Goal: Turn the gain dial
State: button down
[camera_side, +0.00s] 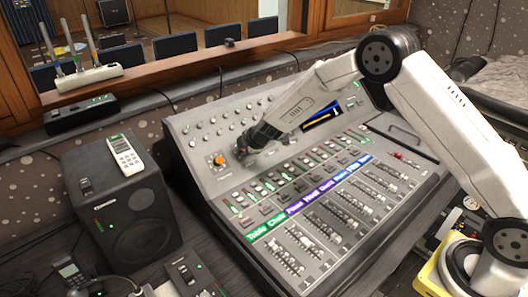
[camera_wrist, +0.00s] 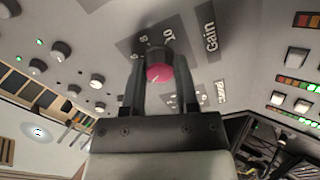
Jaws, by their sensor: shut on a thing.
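The gain dial (camera_wrist: 158,73) is a round dark knob with a pinkish-red face and a white pointer mark. It sits on the grey console (camera_side: 185,128), beside a dark printed scale and the word Gain. My gripper (camera_wrist: 159,82) has one dark finger on each side of the dial and is shut on it. In the side view my gripper (camera_side: 241,152) reaches down to the upper left of the console, and the dial there is largely hidden by the fingers.
An orange knob (camera_side: 218,160) stands just left of my gripper. Rows of small knobs lie behind it, and lit buttons and faders (camera_side: 285,258) in front. A black speaker (camera_side: 125,205) with a white remote (camera_side: 125,152) on top stands left of the console.

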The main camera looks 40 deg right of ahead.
jog(key=shift+f, duration=0.1)
jog(key=shift+c, duration=1.8)
grip_release()
jog(key=shift+s+r, duration=0.1)
jog(key=shift+r, duration=0.1)
jog(key=v, duration=0.7)
jog(key=shift+s, duration=0.2)
jog(key=shift+s+r, duration=0.1)
jog(key=shift+r, duration=0.1)
